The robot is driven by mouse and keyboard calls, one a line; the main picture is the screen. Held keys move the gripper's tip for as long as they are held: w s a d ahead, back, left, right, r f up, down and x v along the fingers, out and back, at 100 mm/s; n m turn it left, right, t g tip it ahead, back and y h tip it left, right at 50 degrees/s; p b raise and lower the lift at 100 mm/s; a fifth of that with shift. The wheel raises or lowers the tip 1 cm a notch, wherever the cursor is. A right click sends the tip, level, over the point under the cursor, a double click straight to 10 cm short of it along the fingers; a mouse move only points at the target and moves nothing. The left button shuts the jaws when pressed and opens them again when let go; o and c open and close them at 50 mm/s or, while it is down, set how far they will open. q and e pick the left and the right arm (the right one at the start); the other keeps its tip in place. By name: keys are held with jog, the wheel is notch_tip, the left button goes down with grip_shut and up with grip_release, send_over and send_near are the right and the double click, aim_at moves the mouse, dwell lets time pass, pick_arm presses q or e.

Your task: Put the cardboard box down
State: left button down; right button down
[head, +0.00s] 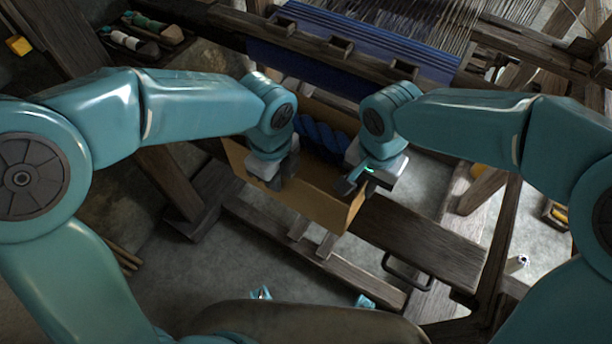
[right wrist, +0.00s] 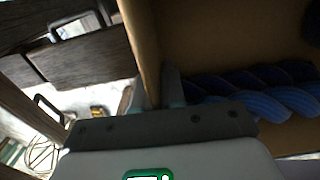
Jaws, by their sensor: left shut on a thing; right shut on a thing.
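The open cardboard box (head: 300,203) is held between my two arms in the middle of the head view, in front of the loom. A thick blue twisted rope or yarn (head: 325,138) lies inside it, and it also shows in the right wrist view (right wrist: 255,100). My left gripper (head: 277,180) is shut on the near wall of the box toward its left end. My right gripper (head: 352,183) is shut on the box wall toward its right end. In the right wrist view the box wall (right wrist: 142,45) runs into the jaws. The box's underside is hidden.
The wooden loom with blue cloth (head: 350,50) stands behind the box. A wooden bench or beam (head: 425,245) lies below and right of it. A tray with spools (head: 140,35) is at upper left. Bare grey floor (head: 200,270) shows at lower left.

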pick_arm(q)
jog(key=shift+f, duration=0.2)
pick_arm(e)
jog(key=shift+f, duration=0.15)
